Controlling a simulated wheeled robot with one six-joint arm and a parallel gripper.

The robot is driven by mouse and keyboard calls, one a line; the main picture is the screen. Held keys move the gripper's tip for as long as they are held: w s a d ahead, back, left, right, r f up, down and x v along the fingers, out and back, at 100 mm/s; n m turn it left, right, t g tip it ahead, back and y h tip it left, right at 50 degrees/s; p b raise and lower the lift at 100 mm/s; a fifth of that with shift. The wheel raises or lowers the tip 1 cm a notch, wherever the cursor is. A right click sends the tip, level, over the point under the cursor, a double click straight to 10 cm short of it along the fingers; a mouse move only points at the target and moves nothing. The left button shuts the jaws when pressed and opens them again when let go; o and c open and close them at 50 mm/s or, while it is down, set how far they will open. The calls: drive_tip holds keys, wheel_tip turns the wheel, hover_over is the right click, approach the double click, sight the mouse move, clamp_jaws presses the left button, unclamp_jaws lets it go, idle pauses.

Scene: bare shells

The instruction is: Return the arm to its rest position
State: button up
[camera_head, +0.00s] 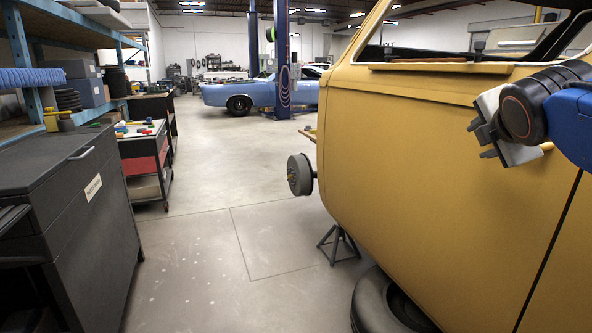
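My arm, blue and black, enters from the right edge in the head view. My gripper (481,140) is at its end, pointing left, in front of the yellow car body (430,150). Its two short grey fingers stand apart with nothing visible between them. From this view I cannot tell how far the gripper is from the yellow panel. A small tan piece shows just behind the gripper, and what it belongs to is unclear.
A dark cabinet (70,200) and a red tool cart (146,160) line the left side. A jack stand (338,245) and a loose tire (385,305) sit under the yellow body. The floor (230,190) between is clear, back to a blue car (240,93) and lift post (282,60).

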drive_tip(key=s+a+f+m+g+y, duration=0.1)
drive_tip(key=s+a+f+m+g, duration=0.1)
drive_tip(key=s+f+m, duration=0.4)
drive_tip(key=s+a+f+m+g+y, duration=0.2)
drive_tip(key=s+a+f+m, duration=0.3)
drive_tip(key=f, duration=1.1)
drive_tip(key=s+a+f+m+g+y, duration=0.1)
drive_tip(key=s+a+f+m+g, duration=0.2)
drive_tip(key=s+f+m, duration=0.5)
wheel_tip(320, 180, down, 3)
drive_tip(key=shift+s+a+f+m+g+y, duration=0.15)
drive_tip(key=shift+s+m+g+y, duration=0.2)
drive_tip(key=shift+s, duration=0.55)
